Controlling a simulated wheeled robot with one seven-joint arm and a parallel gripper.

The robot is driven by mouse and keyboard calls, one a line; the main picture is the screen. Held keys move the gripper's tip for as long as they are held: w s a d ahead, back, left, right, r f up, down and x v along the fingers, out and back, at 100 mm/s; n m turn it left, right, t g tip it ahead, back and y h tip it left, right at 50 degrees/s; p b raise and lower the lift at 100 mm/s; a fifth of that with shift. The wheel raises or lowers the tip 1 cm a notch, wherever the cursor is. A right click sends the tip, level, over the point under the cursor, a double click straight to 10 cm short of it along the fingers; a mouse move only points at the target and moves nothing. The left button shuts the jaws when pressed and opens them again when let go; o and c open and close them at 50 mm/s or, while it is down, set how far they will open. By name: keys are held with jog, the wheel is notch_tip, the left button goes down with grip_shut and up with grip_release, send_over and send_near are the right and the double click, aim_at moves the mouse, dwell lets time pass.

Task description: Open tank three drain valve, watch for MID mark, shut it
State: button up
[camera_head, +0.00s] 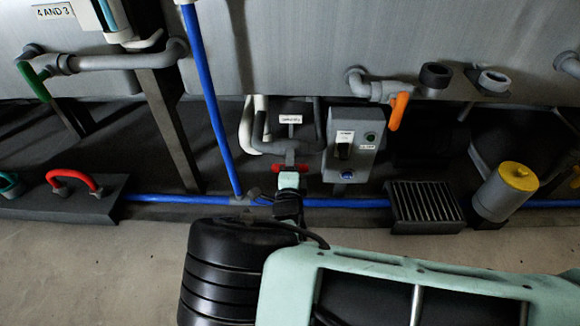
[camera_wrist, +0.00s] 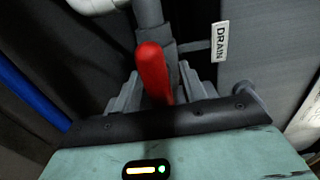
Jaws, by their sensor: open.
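A red valve handle (camera_wrist: 153,70) sits on a grey pipe (camera_wrist: 150,14) in the wrist view, close in front of my gripper (camera_wrist: 155,88). The grey fingers are open, one on each side of the handle's lower part; I cannot tell whether they touch it. A white label reading DRAIN (camera_wrist: 220,41) is to the right of the pipe. In the head view, the red handle (camera_head: 302,167) shows only in part behind my gripper (camera_head: 290,180), below a small white label (camera_head: 290,119). No MID mark is readable in either view.
A grey control box (camera_head: 353,143) stands just right of the valve. A blue pipe (camera_head: 207,90) runs down on the left. An orange handle (camera_head: 398,110), a green handle (camera_head: 35,82), a floor grate (camera_head: 427,205) and a yellow-capped canister (camera_head: 505,192) are farther off. Open floor lies in front.

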jog(key=shift+w, duration=0.1)
grip_shut()
jog(key=shift+r+p, duration=0.1)
jog(key=shift+p, duration=0.4)
jog(key=m+p, duration=0.2)
jog(key=p, duration=0.1)
jog(key=shift+r+m+p, duration=0.15)
jog(key=shift+m+p, duration=0.2)
jog(key=shift+m, duration=0.05)
jog(key=m+p, duration=0.5)
jog(key=shift+m, duration=0.3)
jog(key=m+p, duration=0.4)
jog(key=shift+d, duration=0.1)
jog(key=m+p, duration=0.2)
jog(key=m, duration=0.1)
jog(key=m+p, duration=0.1)
jog(key=m, duration=0.1)
jog(key=shift+f, duration=0.3)
jog(key=shift+m, duration=0.4)
